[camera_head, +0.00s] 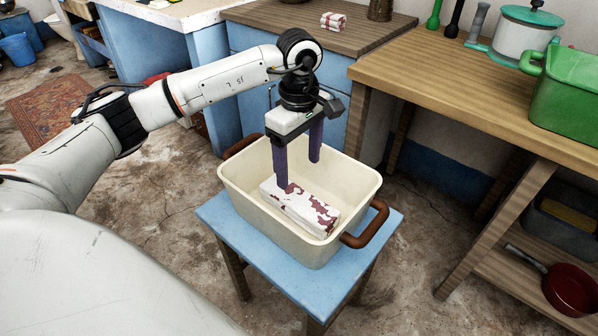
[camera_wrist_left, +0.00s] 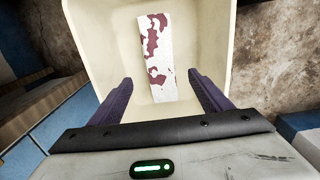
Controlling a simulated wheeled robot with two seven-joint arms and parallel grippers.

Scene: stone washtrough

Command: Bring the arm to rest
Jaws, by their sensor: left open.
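My left arm reaches in from the left in the head view. My left gripper (camera_head: 299,166) is over a cream tub (camera_head: 345,172) with brown handles, its two purple fingers pointing down. The fingers are spread apart and empty; the gripper also shows in the left wrist view (camera_wrist_left: 162,95). A white block with dark red patches (camera_head: 300,208) lies on the tub's floor, below and just beyond the fingertips. In the left wrist view the block (camera_wrist_left: 157,60) lies ahead of the gap between the fingers. My right gripper is in neither view.
The tub stands on a small blue stool (camera_head: 290,277). A wooden table (camera_head: 450,75) to the right carries a green crate (camera_head: 568,100) and a pot (camera_head: 522,40). A red pan (camera_head: 570,289) sits on its lower shelf. A blue cabinet with a brown top (camera_head: 290,27) stands behind.

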